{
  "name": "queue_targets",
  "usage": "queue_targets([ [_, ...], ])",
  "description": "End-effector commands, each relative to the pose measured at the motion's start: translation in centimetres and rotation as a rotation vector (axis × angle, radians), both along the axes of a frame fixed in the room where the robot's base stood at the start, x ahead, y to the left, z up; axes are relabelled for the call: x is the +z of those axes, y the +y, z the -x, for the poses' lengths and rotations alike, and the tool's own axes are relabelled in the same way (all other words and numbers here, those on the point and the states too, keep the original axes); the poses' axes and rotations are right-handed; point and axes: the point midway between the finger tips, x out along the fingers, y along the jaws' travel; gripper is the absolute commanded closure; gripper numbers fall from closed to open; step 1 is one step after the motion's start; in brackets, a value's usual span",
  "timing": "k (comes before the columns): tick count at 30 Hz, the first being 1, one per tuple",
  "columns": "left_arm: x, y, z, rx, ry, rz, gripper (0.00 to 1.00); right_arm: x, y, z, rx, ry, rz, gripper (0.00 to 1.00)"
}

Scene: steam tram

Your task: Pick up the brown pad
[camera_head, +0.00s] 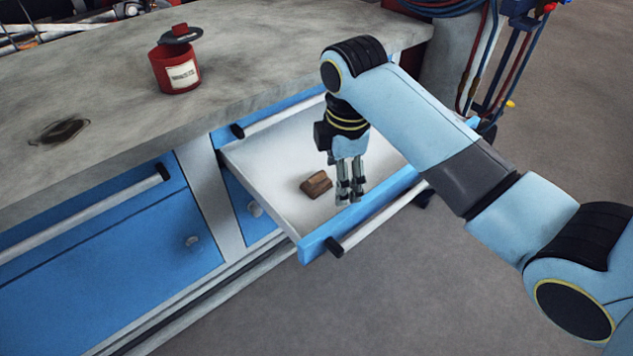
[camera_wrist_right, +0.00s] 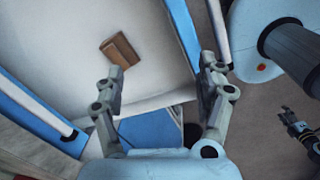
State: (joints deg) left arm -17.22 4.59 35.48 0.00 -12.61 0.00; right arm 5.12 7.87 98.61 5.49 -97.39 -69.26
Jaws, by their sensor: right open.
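The brown pad (camera_head: 316,184) is a small block lying on the white floor of the open drawer (camera_head: 265,165). It also shows in the right wrist view (camera_wrist_right: 120,50), ahead of the fingers and left of the middle between them. My right gripper (camera_head: 350,197) is open and empty, pointing down over the drawer just right of the pad and apart from it. In the right wrist view its two fingers (camera_wrist_right: 163,75) are spread wide. A dark jointed part at that view's right edge may be my left gripper (camera_wrist_right: 292,125), too small to read; the head view does not show it.
The drawer's blue front (camera_head: 370,212) and dark-ended handle (camera_head: 380,222) stand near the gripper. Above is the grey worktop (camera_head: 240,60) with a red labelled pot (camera_head: 176,68). Closed blue cabinet fronts (camera_head: 110,240) lie left. Cables and a rack (camera_head: 490,60) stand back right.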

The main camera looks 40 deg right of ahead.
Motion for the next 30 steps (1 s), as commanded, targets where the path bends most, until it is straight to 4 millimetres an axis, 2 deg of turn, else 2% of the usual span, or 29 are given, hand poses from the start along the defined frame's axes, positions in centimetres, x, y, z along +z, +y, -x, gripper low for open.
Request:
queue_targets([
  [1,0.0,0.0,0.0,0.000,0.001,0.000,0.60,0.4,-0.3,-2.2,0.099,0.018,0.000,0.27],
  [3,0.0,0.0,0.0,0.000,0.001,0.000,0.60,0.8,-0.5,-4.5,0.244,0.049,-0.003,0.27],
  [6,0.0,0.0,0.0,0.000,0.001,0.000,0.60,1.4,-0.8,-6.6,0.396,0.079,-0.011,0.27],
  [8,0.0,0.0,0.0,0.000,0.001,0.000,0.60,1.5,-0.8,-7.3,0.450,0.089,-0.017,0.27],
  [11,-0.3,0.0,0.1,0.000,0.001,0.000,0.60,0.5,-0.9,-7.7,0.494,0.099,-0.022,0.27],
  [18,-1.3,0.0,0.2,0.000,0.004,0.000,0.60,-3.3,-0.9,-7.8,0.498,0.099,-0.021,0.27],
  [23,-1.5,0.0,0.2,0.000,0.004,0.000,0.60,-4.5,-0.9,-7.9,0.498,0.098,-0.021,0.27],
  [30,-2.9,0.0,0.4,0.000,0.007,0.000,0.60,-8.2,-0.8,-8.4,0.497,0.099,-0.021,0.27],
])
